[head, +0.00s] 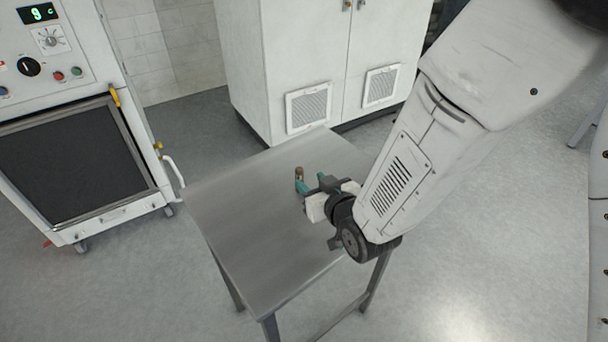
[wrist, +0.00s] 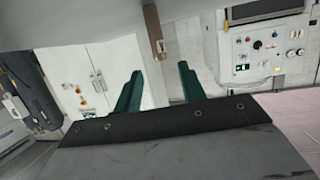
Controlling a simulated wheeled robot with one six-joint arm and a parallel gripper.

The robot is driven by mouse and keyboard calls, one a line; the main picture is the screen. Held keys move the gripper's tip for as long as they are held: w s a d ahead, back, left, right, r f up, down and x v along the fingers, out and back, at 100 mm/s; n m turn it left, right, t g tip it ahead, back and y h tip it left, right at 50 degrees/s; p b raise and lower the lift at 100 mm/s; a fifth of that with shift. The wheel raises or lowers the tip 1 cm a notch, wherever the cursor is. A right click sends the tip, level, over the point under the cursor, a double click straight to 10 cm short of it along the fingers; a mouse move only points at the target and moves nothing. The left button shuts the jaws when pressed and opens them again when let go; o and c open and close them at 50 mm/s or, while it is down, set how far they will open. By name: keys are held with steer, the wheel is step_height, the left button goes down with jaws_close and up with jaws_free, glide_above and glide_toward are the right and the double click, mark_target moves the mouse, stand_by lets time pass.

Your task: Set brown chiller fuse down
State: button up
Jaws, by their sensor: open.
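My gripper (head: 312,183) has teal fingers and is open at the fuse, low over the table top. In the wrist view, the fuse (wrist: 154,30) shows between the lines of the two spread fingers (wrist: 160,78), with a gap on each side. The fuse seems free of both fingers. A finger hides part of its foot in the head view.
A white washer machine (head: 60,110) with a dark door panel stands left of the table. A white cabinet (head: 285,60) with vents stands behind it. The table top left of the fuse is bare. Open floor (head: 470,270) lies to the right.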

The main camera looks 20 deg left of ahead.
steer(key=shift+v, duration=2.25)
steer(key=w+d+r+m+g+h, duration=0.15)
steer(key=d+r+h, duration=0.3)
steer(key=d, duration=0.65)
steer(key=d+r+m+g+h, duration=0.25)
steer(key=d+r, duration=0.25)
steer(key=d, duration=0.5)
steer(key=s+d+r+m+g+h, duration=0.1)
steer(key=s+d+r+m+g, duration=0.1)
steer(key=s+d, duration=0.6)
steer(key=s+d+r+m+g+h, duration=0.2)
steer(key=s+d+r, duration=0.3)
steer(key=s, duration=0.7)
steer(key=d+g, duration=0.1)
steer(key=d, duration=0.1)
steer(key=shift+d+r+m, duration=0.3)
steer(key=shift+d, duration=0.1)
steer(key=shift+s, duration=0.1)
